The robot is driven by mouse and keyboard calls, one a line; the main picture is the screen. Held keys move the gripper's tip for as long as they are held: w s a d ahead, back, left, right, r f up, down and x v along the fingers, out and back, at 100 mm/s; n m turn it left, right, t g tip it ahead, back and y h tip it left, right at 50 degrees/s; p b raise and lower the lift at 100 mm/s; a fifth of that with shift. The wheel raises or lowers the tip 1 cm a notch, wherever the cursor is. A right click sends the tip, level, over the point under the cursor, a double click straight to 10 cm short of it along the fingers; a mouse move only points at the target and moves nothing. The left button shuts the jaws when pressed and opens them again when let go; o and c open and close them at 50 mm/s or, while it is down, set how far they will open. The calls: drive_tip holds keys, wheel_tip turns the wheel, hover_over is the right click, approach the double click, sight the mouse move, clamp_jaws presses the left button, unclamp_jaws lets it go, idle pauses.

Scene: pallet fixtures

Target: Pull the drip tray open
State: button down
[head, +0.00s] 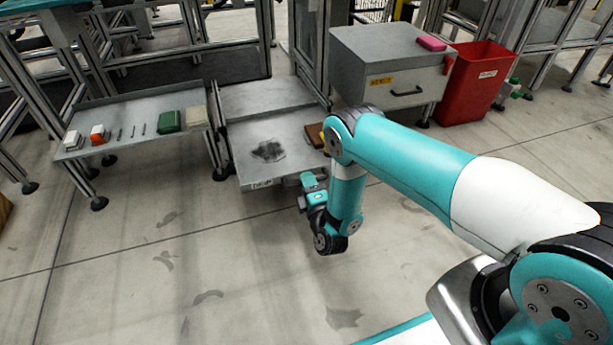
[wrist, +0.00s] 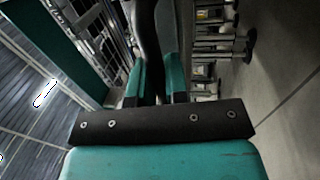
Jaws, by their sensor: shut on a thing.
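The drip tray (head: 247,160) is a grey, shallow metal tray with a dark stain on its floor. It stands out towards me from under a grey top (head: 260,97), so it is at least partly open. A small label is on its front edge. The bar's ends are hidden.
A low table (head: 140,105) with small items stands left of the tray. A grey cabinet (head: 378,65) with a pink block (head: 431,43) on top and a red bin (head: 474,82) stand to the right. A brown object (head: 315,135) is by the tray's right side. The floor in front is clear.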

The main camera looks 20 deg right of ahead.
drive_tip(key=c, duration=1.2)
unclamp_jaws()
drive_tip(key=shift+o, duration=0.2)
drive_tip(key=shift+s+p, duration=0.1)
drive_tip(key=shift+p, duration=0.25)
drive_tip(key=s+f+p, duration=0.3)
drive_tip(key=s+p, duration=1.4)
drive_tip(key=p, duration=0.1)
drive_tip(key=shift+f, duration=0.15)
drive_tip(key=shift+w, duration=0.15)
